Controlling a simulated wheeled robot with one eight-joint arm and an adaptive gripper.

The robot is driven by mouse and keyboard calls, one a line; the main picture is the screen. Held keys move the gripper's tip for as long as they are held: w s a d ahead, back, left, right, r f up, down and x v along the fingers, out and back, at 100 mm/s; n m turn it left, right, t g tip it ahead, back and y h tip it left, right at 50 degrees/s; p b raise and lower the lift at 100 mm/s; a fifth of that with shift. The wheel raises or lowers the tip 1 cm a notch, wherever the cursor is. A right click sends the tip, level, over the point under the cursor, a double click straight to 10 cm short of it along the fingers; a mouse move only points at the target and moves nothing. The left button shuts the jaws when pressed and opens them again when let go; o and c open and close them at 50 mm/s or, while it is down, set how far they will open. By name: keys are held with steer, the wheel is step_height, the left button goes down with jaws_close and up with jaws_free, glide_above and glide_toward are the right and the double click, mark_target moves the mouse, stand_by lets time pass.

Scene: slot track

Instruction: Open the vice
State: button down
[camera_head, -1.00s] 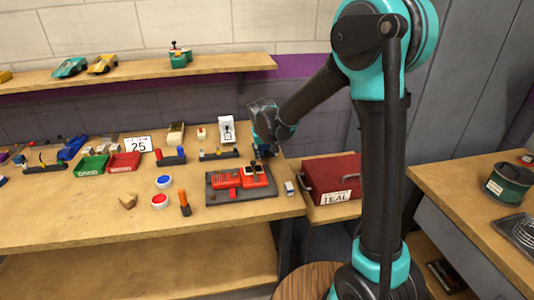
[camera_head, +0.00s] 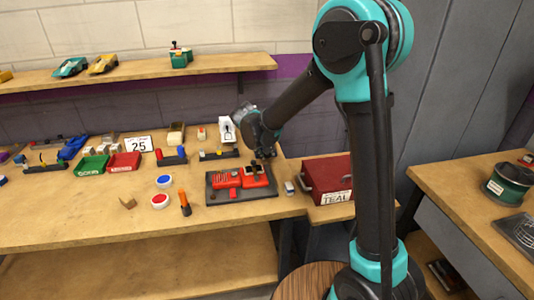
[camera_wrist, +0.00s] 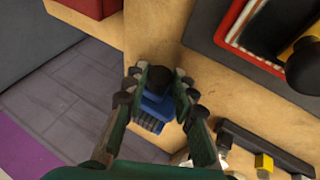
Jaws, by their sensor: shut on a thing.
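The vice (camera_wrist: 152,108) is a small blue block with a ridged lower part, seen between my fingers at the bench edge in the wrist view. A dark round knob or handle end (camera_wrist: 158,79) stands on it. My gripper (camera_wrist: 162,88) has its dark green fingers on both sides of this dark part and is shut on it. In the head view my gripper (camera_head: 264,153) is at the right back edge of the bench and hides the vice. The vice's jaw gap cannot be made out.
A dark tray with red pieces (camera_head: 212,201) lies just in front of my gripper. A red toolbox (camera_head: 312,172) stands to the right, lower than the bench top. A black rack with a yellow block (camera_wrist: 264,161) and a white device (camera_head: 226,128) are close by.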

steer(key=h, duration=0.1)
steer(key=t+h, duration=0.1)
steer(key=n+h, duration=0.1)
steer(key=h, duration=0.1)
steer(key=shift+s+a+f+t, duration=0.1)
steer(key=shift+a+f+t, duration=0.15)
steer(key=shift+a+t, duration=0.1)
steer(key=shift+h, duration=0.3)
steer(key=c, duration=1.2)
jaws_free()
steer(key=shift+v, duration=4)
steer(key=shift+d, duration=0.15)
